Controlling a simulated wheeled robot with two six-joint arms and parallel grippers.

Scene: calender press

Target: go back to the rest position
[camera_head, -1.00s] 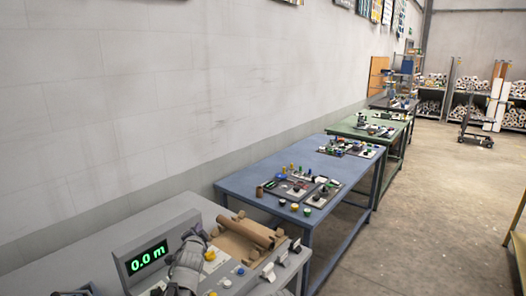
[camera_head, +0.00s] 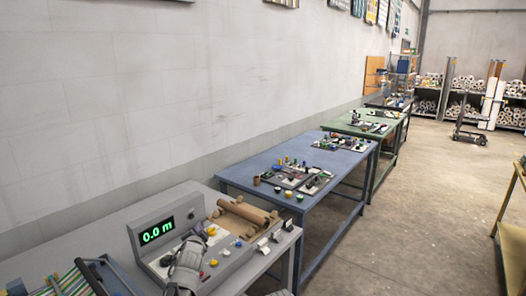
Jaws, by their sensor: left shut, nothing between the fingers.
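My left gripper (camera_head: 192,243) is at the bottom of the head view, shut and empty, in front of the grey machine with the green "0.0 m" display (camera_head: 157,230). Its tips are close to the machine's front panel in the picture; I cannot tell whether they touch it. My arm hides part of that panel. A brown roll (camera_head: 244,212) lies on the machine to the right of the display. My right gripper is not in view.
A blue table (camera_head: 235,176) with small parts stands beyond the machine, then a green table (camera_head: 345,127). A trolley (camera_head: 468,128) and shelves of rolls stand far back. A tray with coloured strips (camera_head: 70,280) is at bottom left.

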